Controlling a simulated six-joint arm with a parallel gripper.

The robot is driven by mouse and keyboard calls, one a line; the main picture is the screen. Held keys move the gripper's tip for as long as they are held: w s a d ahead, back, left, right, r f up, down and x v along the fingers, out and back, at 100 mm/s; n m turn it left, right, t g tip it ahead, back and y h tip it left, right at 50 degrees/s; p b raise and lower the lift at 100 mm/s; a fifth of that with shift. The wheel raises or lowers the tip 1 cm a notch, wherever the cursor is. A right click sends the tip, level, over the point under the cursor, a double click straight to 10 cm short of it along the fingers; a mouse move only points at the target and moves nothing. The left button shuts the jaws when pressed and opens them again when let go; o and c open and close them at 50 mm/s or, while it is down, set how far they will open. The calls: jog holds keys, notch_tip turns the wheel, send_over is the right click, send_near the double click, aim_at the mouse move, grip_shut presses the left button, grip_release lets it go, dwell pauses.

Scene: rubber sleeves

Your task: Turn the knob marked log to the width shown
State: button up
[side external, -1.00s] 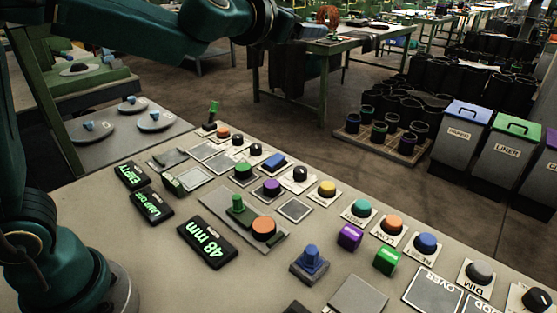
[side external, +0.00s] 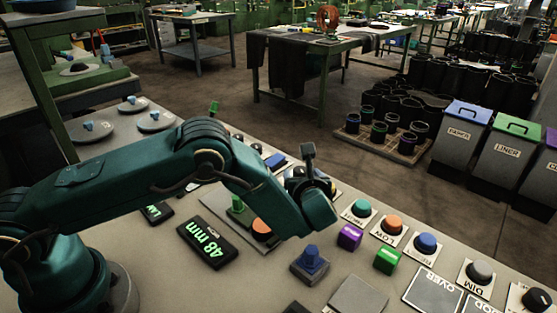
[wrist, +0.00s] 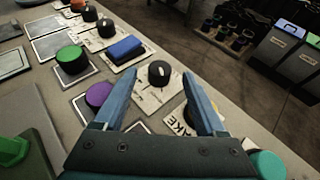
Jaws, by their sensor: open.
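In the wrist view a black round knob (wrist: 159,73) with a light pointer mark sits on a pale plate with scale lines. My gripper (wrist: 158,79) is open, its two blue fingers to either side of this knob in the picture, and nothing is between them in grip. I cannot tell whether it is touched, and the log label cannot be read. More black knobs (wrist: 106,28) stand farther up the panel. In the side view a display (side external: 207,241) reads 48 mm, and my arm hides the knob and most of my gripper.
A purple button (wrist: 98,95) lies by the left finger and a blue block (wrist: 124,48) beyond. A green button (wrist: 71,60) is farther left. In the side view a blue lever (side external: 310,260), a purple block (side external: 349,237) and a green block (side external: 388,260) stand near my wrist.

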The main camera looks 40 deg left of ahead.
aim_at(300, 170)
jog(key=shift+x, duration=2.25)
jog(key=shift+a+r, duration=0.1)
grip_shut()
